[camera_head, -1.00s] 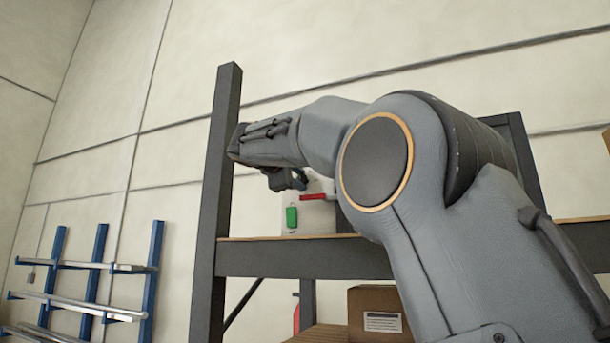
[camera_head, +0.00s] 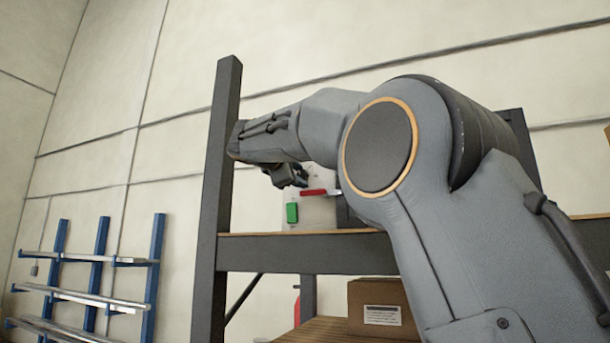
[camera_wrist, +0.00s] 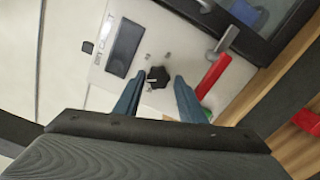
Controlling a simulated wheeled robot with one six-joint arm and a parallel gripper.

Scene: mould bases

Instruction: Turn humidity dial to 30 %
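The black humidity dial (camera_wrist: 157,76) sits on the light panel of a cabinet (camera_wrist: 150,25), below and right of a dark display (camera_wrist: 125,47). The dial has a pale pointer mark; its scale is too small to read. My gripper (camera_wrist: 159,84) is open, with one finger to each side of the dial in the wrist view. I cannot tell whether the fingers touch it. In the head view my gripper (camera_head: 291,178) hangs in front of the cabinet (camera_head: 318,212), and the dial does not show there.
A red handle (camera_wrist: 212,75) and a metal latch (camera_wrist: 222,43) are right of the dial. A green part (camera_head: 292,213) shows on the cabinet. The cabinet stands on a shelf rack with a dark upright (camera_head: 215,190). A cardboard box (camera_head: 378,305) is lower down.

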